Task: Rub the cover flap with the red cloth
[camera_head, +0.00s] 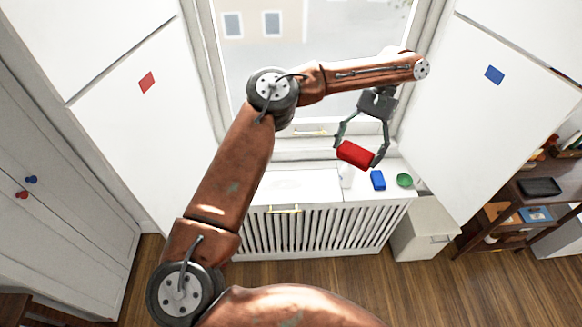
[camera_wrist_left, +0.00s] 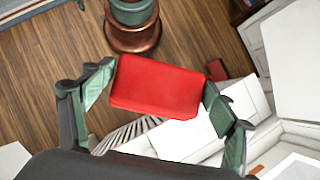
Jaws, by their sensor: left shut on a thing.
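The red cloth (camera_head: 355,153) looks like a thick folded block. My left gripper (camera_head: 357,154) is shut on it, with one finger at each end, and holds it in front of the window at the right end of the white radiator cover. The left wrist view shows the cloth (camera_wrist_left: 155,88) between the two green-grey fingers. The cover's flat white top (camera_head: 290,184), with a brass handle (camera_head: 284,209) at its front edge, is most likely the cover flap. The cloth appears above the cover; contact cannot be told. My right gripper is not in view.
A blue block (camera_head: 378,180), a green round object (camera_head: 404,180) and a partly hidden white item stand on the cover's right part. A white bin (camera_head: 421,228) and a wooden shelf (camera_head: 510,205) are at the right. White panels flank the window. The cover's left top is clear.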

